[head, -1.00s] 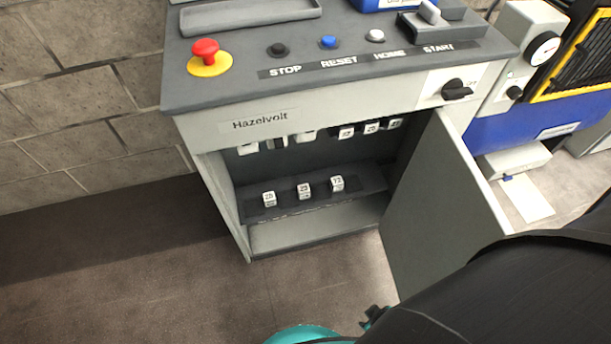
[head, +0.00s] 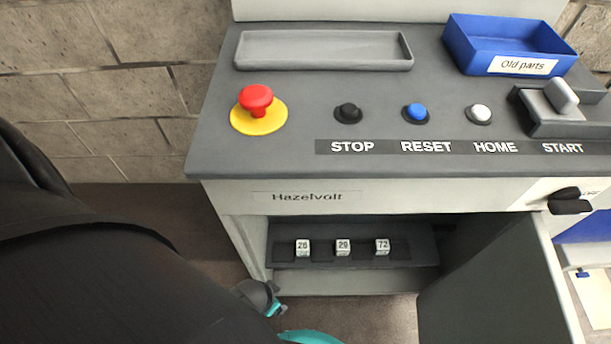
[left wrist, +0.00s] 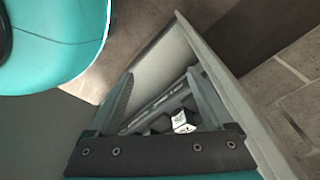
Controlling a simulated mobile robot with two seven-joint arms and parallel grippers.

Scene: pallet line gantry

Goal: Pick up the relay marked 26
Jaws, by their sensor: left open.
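The relay marked 26 (head: 303,247) is a small white cube whose label is small but reads like 26. It is the leftmost of three on the shelf inside the open Hazelvolt cabinet, beside relay 29 (head: 343,247) and relay 72 (head: 382,247). My left gripper (left wrist: 162,82) is open and empty in the left wrist view, its fingers pointing towards the cabinet opening. A white relay (left wrist: 182,122) shows between its fingers, lower down; its number is not readable. In the head view my dark left arm covers the lower left. My right gripper is not seen.
The cabinet door (head: 495,285) stands open on the right. The cabinet's top holds a red emergency button (head: 256,100), several smaller controls, an empty grey tray (head: 325,65) and a blue Old parts bin (head: 508,48).

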